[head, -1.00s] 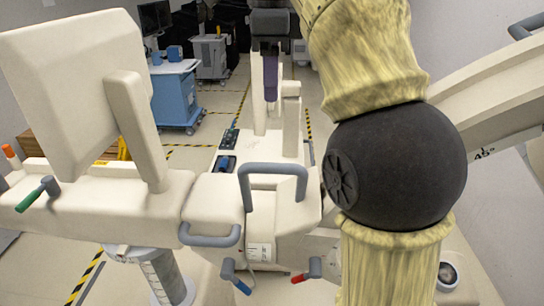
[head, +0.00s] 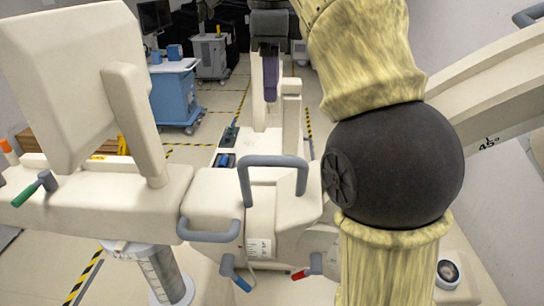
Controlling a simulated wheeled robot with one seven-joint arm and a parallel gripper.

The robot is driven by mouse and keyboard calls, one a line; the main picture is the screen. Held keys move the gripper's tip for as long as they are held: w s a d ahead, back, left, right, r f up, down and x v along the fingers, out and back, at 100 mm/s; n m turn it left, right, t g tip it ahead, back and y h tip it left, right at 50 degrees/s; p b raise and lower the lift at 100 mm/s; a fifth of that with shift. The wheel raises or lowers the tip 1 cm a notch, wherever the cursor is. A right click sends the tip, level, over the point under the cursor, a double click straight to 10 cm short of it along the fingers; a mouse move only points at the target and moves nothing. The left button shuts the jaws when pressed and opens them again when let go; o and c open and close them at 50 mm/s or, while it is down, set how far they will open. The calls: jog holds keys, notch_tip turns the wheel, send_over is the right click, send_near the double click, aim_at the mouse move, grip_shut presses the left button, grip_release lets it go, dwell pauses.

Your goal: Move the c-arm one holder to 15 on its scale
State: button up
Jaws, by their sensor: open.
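The white C-arm arc (head: 500,85) crosses the right side of the head view, with a "45°" mark on its side. The white holder body (head: 215,190) stands in the middle, with a grey U-shaped handle (head: 272,161) on top and a second grey handle (head: 208,232) at its lower left. A small printed label (head: 259,249) is on its front; its text is too small to read. Below it are a blue-tipped lever (head: 235,272) and a red-tipped lever (head: 307,269). My arm's covered links and black joint hide where the arc meets the holder. My gripper is out of view.
A white monitor-like panel (head: 60,80) on a wide white body with a green-tipped lever (head: 35,190) fills the left. A blue cart (head: 175,95) and grey cart (head: 211,57) stand behind. Open floor with striped tape lies between them.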

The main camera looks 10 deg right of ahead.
jog(key=b, duration=0.3)
send_near(272, 156)
jog(key=shift+w+d+f, duration=0.1)
jog(key=shift+w+f, duration=0.1)
jog(key=shift+f, duration=2.05)
jog(key=shift+w+f, duration=0.2)
jog(key=shift+f, duration=2)
grip_shut()
